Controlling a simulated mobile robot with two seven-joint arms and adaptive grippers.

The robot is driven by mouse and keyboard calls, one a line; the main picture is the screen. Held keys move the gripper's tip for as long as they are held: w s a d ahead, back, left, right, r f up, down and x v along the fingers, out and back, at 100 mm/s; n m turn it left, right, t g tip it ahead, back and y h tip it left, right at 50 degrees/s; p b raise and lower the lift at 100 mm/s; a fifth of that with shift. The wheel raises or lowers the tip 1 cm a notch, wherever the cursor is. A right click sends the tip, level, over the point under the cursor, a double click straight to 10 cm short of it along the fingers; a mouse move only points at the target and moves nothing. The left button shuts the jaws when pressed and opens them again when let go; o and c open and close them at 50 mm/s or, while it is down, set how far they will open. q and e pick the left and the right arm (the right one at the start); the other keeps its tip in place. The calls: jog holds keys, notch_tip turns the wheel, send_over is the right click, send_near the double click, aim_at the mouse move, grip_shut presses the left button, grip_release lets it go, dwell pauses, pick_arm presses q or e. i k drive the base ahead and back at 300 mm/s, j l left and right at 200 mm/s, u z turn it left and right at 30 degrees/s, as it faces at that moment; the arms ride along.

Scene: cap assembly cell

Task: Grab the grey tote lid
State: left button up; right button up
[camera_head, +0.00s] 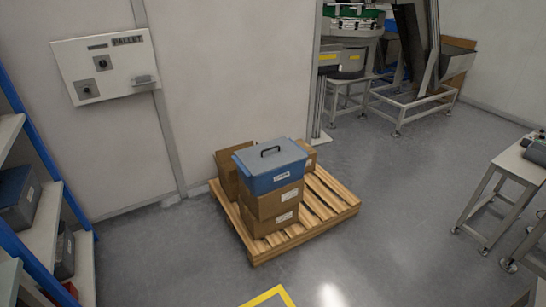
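A grey tote lid (265,157) with a dark raised handle (271,151) lies on a blue tote (279,176). The tote sits on top of stacked brown cardboard boxes (273,206) on a wooden pallet (333,203). The lid looks seated on the tote. Neither of my grippers shows in the head view.
More cardboard boxes (227,172) stand on the pallet behind the stack. A blue-framed shelf (42,219) with dark bins is on the left. A panel marked PALLET (108,65) is on the wall. A table (520,164) stands at the right. Grey floor (400,220) is clear between.

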aim_at(259, 159)
jog(key=i+l+u, duration=0.3)
jog(key=i+l, duration=0.6)
jog(key=i, duration=0.5)
jog(key=i+l+u, duration=0.3)
jog(key=i+l, duration=0.9)
jog(key=i, duration=0.1)
